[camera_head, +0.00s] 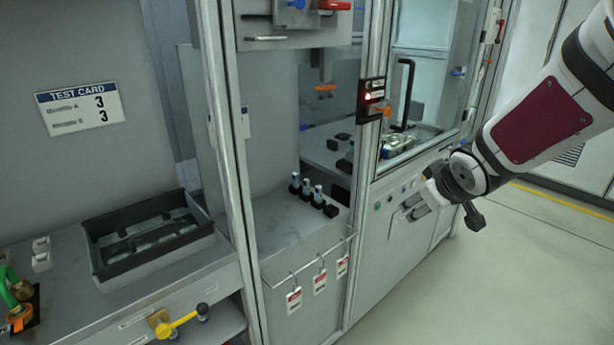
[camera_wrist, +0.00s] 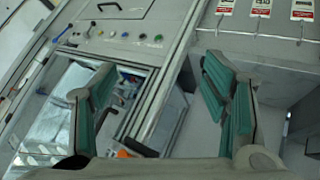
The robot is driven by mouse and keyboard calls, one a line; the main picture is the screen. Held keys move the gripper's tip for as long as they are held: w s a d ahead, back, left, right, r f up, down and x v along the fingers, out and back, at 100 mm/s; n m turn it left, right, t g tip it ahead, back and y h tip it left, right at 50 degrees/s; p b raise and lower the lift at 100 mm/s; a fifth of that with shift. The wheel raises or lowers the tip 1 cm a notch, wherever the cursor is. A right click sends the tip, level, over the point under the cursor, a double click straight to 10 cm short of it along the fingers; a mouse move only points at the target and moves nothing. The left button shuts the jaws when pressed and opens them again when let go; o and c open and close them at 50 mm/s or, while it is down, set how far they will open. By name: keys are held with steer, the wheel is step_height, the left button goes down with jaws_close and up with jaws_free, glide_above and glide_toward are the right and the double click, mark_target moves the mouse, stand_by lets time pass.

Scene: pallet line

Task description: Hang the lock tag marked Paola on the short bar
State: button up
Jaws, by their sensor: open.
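Three white tags with red bands hang from a thin rail (camera_head: 305,268) on the front of the middle station: a left tag (camera_head: 294,300), a middle tag (camera_head: 320,281) and a right tag (camera_head: 342,265). They also show at the top of the wrist view, as one tag (camera_wrist: 225,6), another (camera_wrist: 262,6) and a third (camera_wrist: 303,9). The names are too small to read, so I cannot tell which is Paola. I cannot identify a separate short bar. My gripper (camera_head: 404,211) is open and empty, to the right of the tags; its spread fingers show in the wrist view (camera_wrist: 158,78).
Several small dark blocks with metal pins (camera_head: 313,195) stand on the ledge above the rail. A black tray (camera_head: 150,238) and a yellow-handled valve (camera_head: 180,323) are at left. A door with a black handle (camera_head: 402,95) stands behind my gripper. The floor at right is clear.

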steer(key=w+f+n+y+b, duration=0.1)
steer(key=w+f+b, duration=0.15)
steer(key=f, duration=0.35)
steer(key=w+f+n+y+b, duration=0.1)
steer(key=w+f+b, duration=0.1)
steer(key=w+f, duration=0.3)
steer(key=t+y+b, duration=0.6)
steer(key=y+b, duration=0.4)
steer(key=b, duration=0.6)
glide_toward(344, 257)
steer(key=shift+n, duration=0.4)
steer(key=b+x, duration=0.1)
steer(key=x, duration=0.2)
steer(key=f+b+x, duration=0.1)
steer(key=x, duration=0.2)
steer(key=b+x, duration=0.1)
steer(key=x, duration=0.3)
steer(key=shift+s+a+f, duration=0.1)
steer(key=shift+a+f, duration=0.05)
steer(key=shift+a, duration=0.05)
steer(key=c, duration=1.4)
steer(key=shift+r+p, duration=0.4)
steer(key=shift+r, duration=0.65)
